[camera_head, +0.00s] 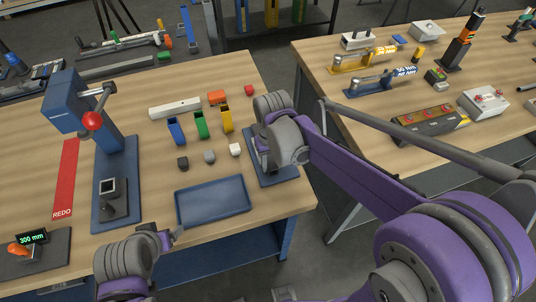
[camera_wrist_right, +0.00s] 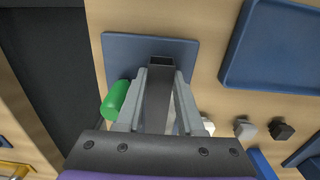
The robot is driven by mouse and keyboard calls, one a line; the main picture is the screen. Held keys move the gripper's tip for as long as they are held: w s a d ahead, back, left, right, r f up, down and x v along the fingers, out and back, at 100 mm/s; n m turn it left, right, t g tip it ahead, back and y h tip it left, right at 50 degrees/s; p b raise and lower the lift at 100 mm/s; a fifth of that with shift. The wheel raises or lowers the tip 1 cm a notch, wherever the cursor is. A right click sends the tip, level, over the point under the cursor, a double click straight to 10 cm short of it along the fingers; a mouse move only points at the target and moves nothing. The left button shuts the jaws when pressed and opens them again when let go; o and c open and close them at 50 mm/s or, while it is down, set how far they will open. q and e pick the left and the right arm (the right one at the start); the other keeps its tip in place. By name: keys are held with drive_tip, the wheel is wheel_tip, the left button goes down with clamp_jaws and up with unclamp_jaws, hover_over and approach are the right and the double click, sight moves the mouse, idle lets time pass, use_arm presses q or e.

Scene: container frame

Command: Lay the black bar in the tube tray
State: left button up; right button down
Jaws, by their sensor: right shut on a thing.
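My right gripper (camera_wrist_right: 162,76) is shut on the black bar (camera_wrist_right: 159,95), a dark square bar with an open-looking end, in the right wrist view. It is over a flat blue plate (camera_wrist_right: 128,45); whether the bar touches the plate I cannot tell. In the head view my right wrist hides the bar. The shallow blue tray (camera_head: 213,201), which I take for the tube tray, looks empty and lies left of my right gripper. It also shows in the wrist view (camera_wrist_right: 228,72). My left gripper (camera_head: 177,236) is near the tray's front left corner; its jaw opening is unclear.
A green cylinder (camera_wrist_right: 115,100) is beside the held bar. Dark (camera_head: 182,163), grey (camera_head: 209,156) and white (camera_head: 234,149) blocks stand behind the tray. Blue (camera_head: 176,131), green (camera_head: 201,125) and yellow (camera_head: 227,119) holders are farther back. A blue lever press (camera_head: 103,150) stands left.

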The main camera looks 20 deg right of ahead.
wheel_tip(320, 180, up, 10)
idle(0.6)
